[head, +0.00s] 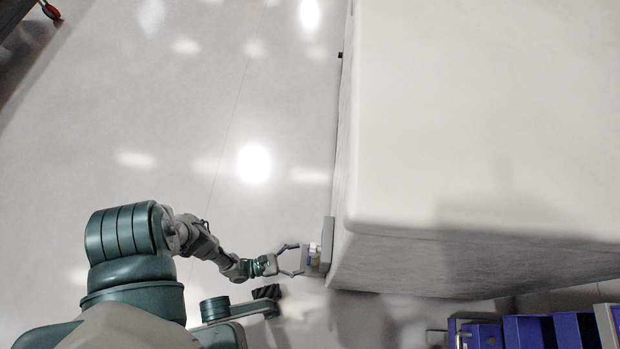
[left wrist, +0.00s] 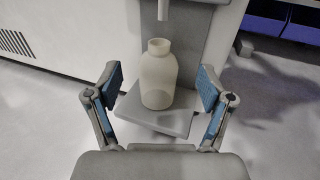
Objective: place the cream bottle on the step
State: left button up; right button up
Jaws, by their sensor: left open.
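The cream bottle (left wrist: 158,80) stands upright on the flat grey step (left wrist: 183,120) of the wall fixture in the left wrist view. In the head view the bottle (head: 313,247) is small and pale, beside the fixture's back plate (head: 327,245). My left gripper (left wrist: 160,84) is open, with one finger on each side of the bottle and visible gaps between. In the head view the left gripper (head: 299,260) reaches right to the fixture, its fingers spread. My right gripper is not in view.
A big white block-shaped unit (head: 480,120) fills the right, with the fixture on its side. Blue bins (head: 530,331) stand at the lower right. A short spout-like rod (left wrist: 163,10) hangs above the bottle. The floor (head: 200,120) at left is mostly clear.

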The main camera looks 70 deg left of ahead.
pick_arm(q)
jog(key=s, duration=0.6)
jog(key=shift+a, duration=0.15)
